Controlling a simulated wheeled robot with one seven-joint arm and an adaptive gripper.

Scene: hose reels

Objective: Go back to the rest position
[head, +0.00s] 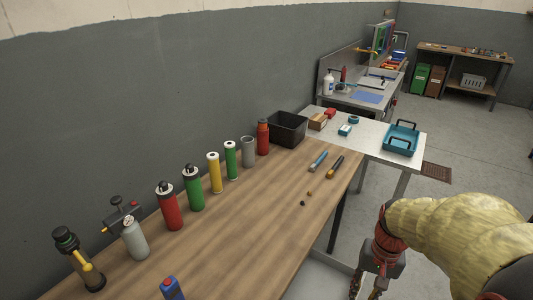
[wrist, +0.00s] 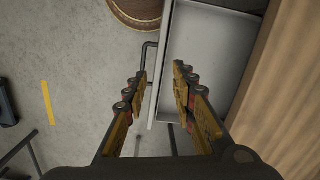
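My gripper (wrist: 158,88) shows in the wrist view with its two fingers apart and nothing between them. It points down over a pale grey tray or shelf (wrist: 205,45) and the concrete floor. In the head view my gripper (head: 366,284) is at the lower right, beside the wooden workbench's right edge, with its fingertips partly cut off by the frame. My arm in a yellow cover comes in from the right. The wooden workbench (head: 270,215) runs along the wall.
Several cylinders and bottles, including a red one (head: 169,208), line the bench's wall side. A black bin (head: 288,128) stands at its far end. Two small tools (head: 327,163) lie near the right edge. A metal table holds a teal tray (head: 401,139). Floor is free at right.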

